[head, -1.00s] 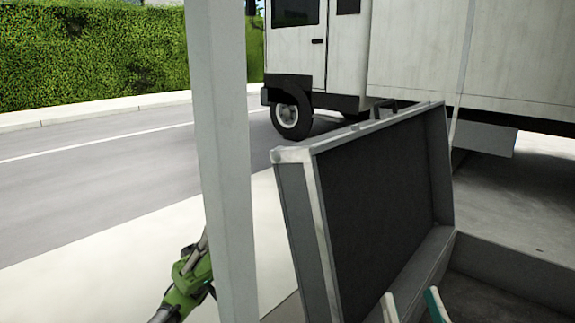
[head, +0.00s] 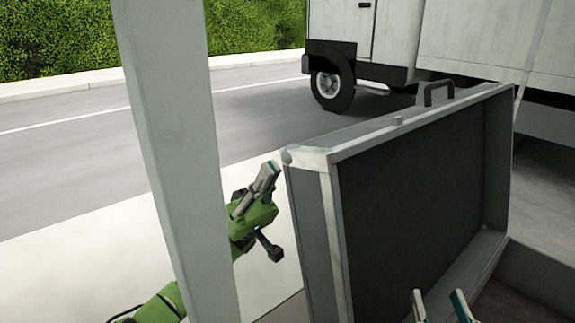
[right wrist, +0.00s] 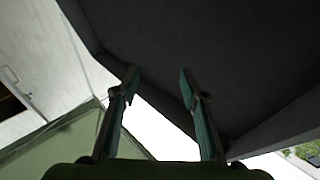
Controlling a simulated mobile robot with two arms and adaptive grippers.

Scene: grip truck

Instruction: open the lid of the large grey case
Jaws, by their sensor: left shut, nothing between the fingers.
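The large grey case has its lid (head: 415,195) raised and standing steeply tilted, with the dark inner face toward me and a handle (head: 437,88) on its top edge. Part of the case's base (head: 535,285) shows at the lower right. My left gripper (head: 267,170) is shut and empty, just left of the lid's near upper corner. My right gripper (head: 438,296) is open, its fingertips in front of the lid's inner face at the bottom edge. In the right wrist view, its spread fingers (right wrist: 157,72) have nothing between them, with the lid's dark face (right wrist: 230,50) beyond.
A pale upright post (head: 175,150) stands at the left, in front of part of my left arm. A white truck (head: 400,45) is parked behind the lid. A road (head: 80,165) and a green hedge (head: 60,40) lie beyond.

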